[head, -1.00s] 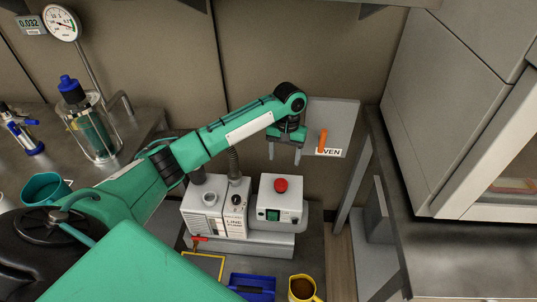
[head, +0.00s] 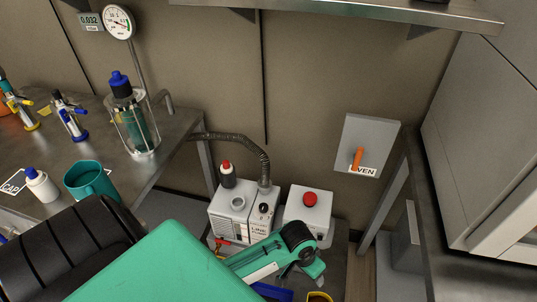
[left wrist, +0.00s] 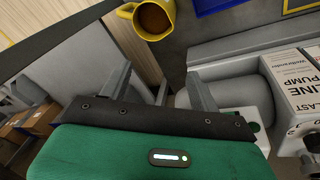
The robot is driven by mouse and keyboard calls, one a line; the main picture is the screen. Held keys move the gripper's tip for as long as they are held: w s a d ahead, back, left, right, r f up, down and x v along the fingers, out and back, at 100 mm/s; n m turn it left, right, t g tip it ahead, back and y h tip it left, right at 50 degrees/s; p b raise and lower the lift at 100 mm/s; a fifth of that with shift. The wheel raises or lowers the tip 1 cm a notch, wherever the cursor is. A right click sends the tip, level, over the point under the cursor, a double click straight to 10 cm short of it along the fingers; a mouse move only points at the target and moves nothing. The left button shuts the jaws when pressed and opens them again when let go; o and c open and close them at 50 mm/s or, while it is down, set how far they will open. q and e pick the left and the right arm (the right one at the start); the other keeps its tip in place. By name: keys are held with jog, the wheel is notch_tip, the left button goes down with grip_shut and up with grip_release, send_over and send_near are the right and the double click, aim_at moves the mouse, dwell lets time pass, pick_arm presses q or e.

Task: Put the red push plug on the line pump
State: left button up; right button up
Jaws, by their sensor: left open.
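The white line pump (head: 231,222) stands low behind my left arm in the head view; its lettered side shows at the right edge of the left wrist view (left wrist: 290,85). A black fitting with a red top (head: 227,172) stands upright at the pump's back left; I cannot tell whether the red part is the push plug. A small red piece (head: 222,241) shows at the pump's front, partly hidden by my arm. My left gripper (left wrist: 160,85) is open and empty, its fingers apart, in front of the pump and the box beside it. My right gripper is not in view.
A box with a red button (head: 310,198) stands right of the pump. A ribbed hose (head: 240,143) rises from the pump. A yellow mug (left wrist: 148,18) and a blue tray (left wrist: 216,5) lie near the gripper. The left bench (head: 165,150) holds bottles and a teal mug (head: 90,180).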

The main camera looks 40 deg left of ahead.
pick_arm(q)
jog(key=s+a+t+y, duration=0.1)
jog(key=s+a, duration=0.3)
jog(key=s, duration=0.9)
jog(key=shift+a+f+y, duration=0.2)
jog(key=shift+f+y, duration=0.15)
jog(key=shift+y, duration=0.05)
